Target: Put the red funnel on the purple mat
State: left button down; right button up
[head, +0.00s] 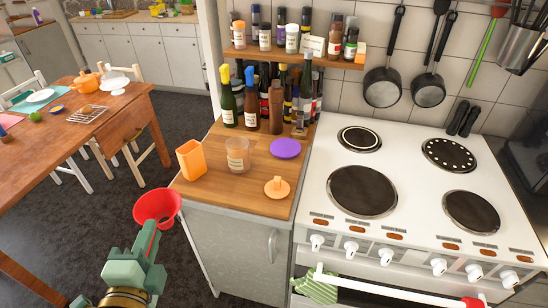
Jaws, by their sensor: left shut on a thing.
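The red funnel (157,206) is held up in front of the wooden counter's left edge, over the dark floor. My left gripper (151,238) comes in from the bottom and is shut on the funnel, whose wide mouth faces up. The purple mat (286,148) is a small round disc lying flat on the wooden counter, left of the cooker. Nothing lies on it. The funnel is apart from the mat, to its left and nearer to me. My right gripper is not in view.
On the wooden counter (215,198) stand an orange container (191,160), a clear labelled jar (237,155) and an orange lid (277,187), with bottles (275,106) behind the mat. The white cooker (420,185) is at right. A dining table (62,135) is at left.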

aim_at(279, 146)
jog(key=i+j+z, duration=0.1)
jog(key=i+j, duration=0.25)
jog(key=i+j+z, duration=0.1)
jog(key=i+j, duration=0.25)
jog(key=j, duration=0.15)
jog(key=i+j+z, duration=0.1)
jog(key=i+j, duration=0.25)
jog(key=j, duration=0.15)
jog(key=z, duration=1.45)
